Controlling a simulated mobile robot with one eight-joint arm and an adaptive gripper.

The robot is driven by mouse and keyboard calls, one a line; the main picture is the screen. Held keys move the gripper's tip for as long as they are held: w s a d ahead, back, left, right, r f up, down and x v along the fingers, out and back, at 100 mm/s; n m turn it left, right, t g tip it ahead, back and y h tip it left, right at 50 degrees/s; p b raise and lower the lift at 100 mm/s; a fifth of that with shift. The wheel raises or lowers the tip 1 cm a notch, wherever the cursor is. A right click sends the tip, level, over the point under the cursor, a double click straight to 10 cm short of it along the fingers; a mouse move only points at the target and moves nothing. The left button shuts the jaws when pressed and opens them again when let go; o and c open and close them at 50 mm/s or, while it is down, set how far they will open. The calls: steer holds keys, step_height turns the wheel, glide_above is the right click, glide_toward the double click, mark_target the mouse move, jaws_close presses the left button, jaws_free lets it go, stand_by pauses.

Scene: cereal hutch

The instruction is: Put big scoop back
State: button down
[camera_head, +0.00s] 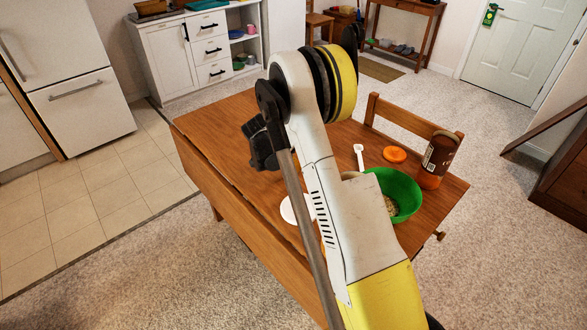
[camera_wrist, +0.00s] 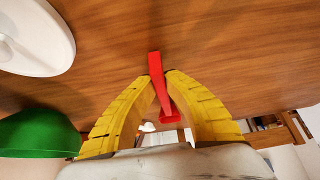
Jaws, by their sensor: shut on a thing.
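My gripper (camera_wrist: 157,73) has two yellow ribbed fingers, shut on a long red tool (camera_wrist: 161,92) that looks like a scoop. One end of it sticks out past the fingertips, and the wider end lies back between the fingers. In the head view my arm hides the fingers and the red tool. A white scoop (camera_head: 359,154) lies on the wooden table, beyond the green bowl (camera_head: 402,190). I cannot tell from these views which scoop is bigger. The bowl holds some cereal and also shows at the left of the wrist view (camera_wrist: 38,132).
A jar (camera_head: 436,162) with brown and orange contents stands at the table's right, near an orange lid (camera_head: 395,154). A white round piece (camera_head: 289,210) lies by my arm. A chair (camera_head: 408,114) stands behind the table. The table's (camera_head: 218,116) far left is clear.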

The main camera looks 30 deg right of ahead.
steer(key=c, duration=1.5)
jaws_free()
steer(key=shift+c, duration=0.2)
